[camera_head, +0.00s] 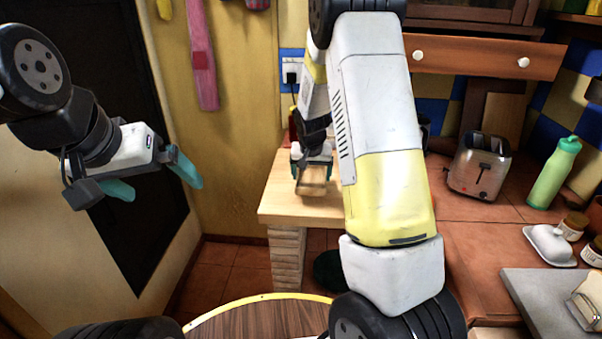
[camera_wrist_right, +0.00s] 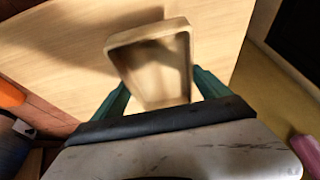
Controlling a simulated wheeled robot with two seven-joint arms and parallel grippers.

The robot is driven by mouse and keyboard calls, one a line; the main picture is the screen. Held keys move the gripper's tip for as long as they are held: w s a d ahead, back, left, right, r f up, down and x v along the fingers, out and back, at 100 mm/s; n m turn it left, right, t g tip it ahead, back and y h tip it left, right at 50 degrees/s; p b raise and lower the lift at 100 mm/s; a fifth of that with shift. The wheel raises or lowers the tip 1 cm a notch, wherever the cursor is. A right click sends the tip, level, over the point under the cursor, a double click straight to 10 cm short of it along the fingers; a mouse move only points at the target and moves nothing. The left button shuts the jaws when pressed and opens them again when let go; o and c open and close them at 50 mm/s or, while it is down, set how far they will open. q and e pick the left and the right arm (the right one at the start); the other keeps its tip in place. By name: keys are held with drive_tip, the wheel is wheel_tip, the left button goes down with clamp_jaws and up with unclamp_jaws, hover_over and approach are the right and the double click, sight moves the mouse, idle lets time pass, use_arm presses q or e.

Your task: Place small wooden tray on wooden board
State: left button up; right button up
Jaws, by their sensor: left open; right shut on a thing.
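The small wooden tray (camera_wrist_right: 158,75) is a pale, shallow rectangular tray with a raised rim. My right gripper (camera_wrist_right: 162,88) is shut on it, with one teal finger on each side, and the tray looks tilted. In the head view my right gripper (camera_head: 313,172) holds the tray (camera_head: 312,188) over the light wooden board (camera_head: 282,207). The board also fills much of the right wrist view (camera_wrist_right: 62,62). I cannot tell whether the tray touches the board. My left gripper (camera_head: 152,182) is open and empty at the left, in front of a dark panel.
A toaster (camera_head: 480,166), a green bottle (camera_head: 554,172), a white butter dish (camera_head: 549,245) and small jars stand on the tiled counter (camera_head: 480,235) at the right. A wall socket (camera_head: 292,71) is behind the board. A round wooden tabletop (camera_head: 255,320) is in front.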

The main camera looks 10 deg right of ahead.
sight(311, 181)
drive_tip(key=shift+w+f, duration=0.1)
drive_tip(key=shift+w, duration=0.35)
drive_tip(key=shift+s+f, duration=0.1)
drive_tip(key=shift+f, duration=1.55)
drive_tip(key=shift+f, duration=0.2)
drive_tip(key=o, duration=1.3)
drive_tip(key=shift+c, duration=0.2)
drive_tip(key=shift+r, duration=0.15)
